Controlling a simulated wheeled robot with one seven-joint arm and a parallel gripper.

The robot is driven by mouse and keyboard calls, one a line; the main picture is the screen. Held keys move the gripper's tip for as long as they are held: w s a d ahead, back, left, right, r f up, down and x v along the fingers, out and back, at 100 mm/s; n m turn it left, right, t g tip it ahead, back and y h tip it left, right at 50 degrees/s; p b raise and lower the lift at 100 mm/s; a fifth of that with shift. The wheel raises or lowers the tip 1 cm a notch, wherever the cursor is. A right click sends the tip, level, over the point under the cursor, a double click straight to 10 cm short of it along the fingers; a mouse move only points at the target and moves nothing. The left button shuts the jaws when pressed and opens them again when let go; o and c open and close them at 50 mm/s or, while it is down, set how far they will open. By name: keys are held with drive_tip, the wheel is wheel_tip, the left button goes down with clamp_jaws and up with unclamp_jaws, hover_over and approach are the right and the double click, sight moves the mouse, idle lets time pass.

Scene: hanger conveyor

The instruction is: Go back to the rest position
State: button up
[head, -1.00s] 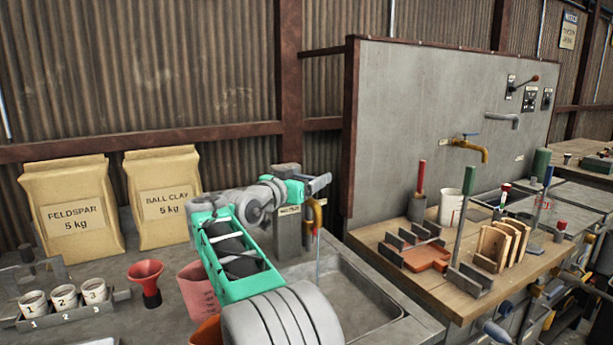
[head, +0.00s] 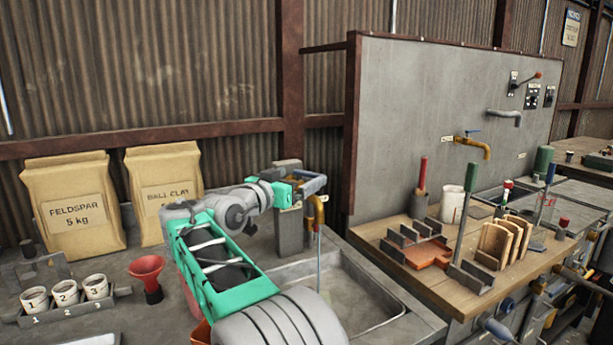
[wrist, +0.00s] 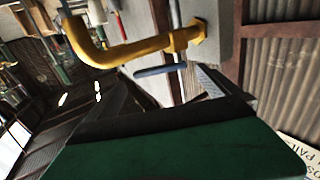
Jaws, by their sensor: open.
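My gripper (head: 314,184) is at the end of my green and grey arm, above the left end of the sink. It is small in the head view, stands open, and I see nothing held in it. In the wrist view the yellow tap (wrist: 130,50) looms large across the top. I cannot tell from these views whether the gripper touches it.
A sink (head: 345,290) lies right of my arm. Left are a red funnel (head: 147,270), numbered cups (head: 66,292) and two paper sacks (head: 73,205). A partition (head: 430,130) and a wooden bench (head: 400,277) with tools stand right. My arm partly covers a pink jug (head: 190,298).

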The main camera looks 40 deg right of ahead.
drive_tip(key=v, duration=0.2)
drive_tip(key=shift+s+a, duration=0.1)
drive_tip(key=shift+a, duration=0.15)
drive_tip(key=shift+r, duration=0.1)
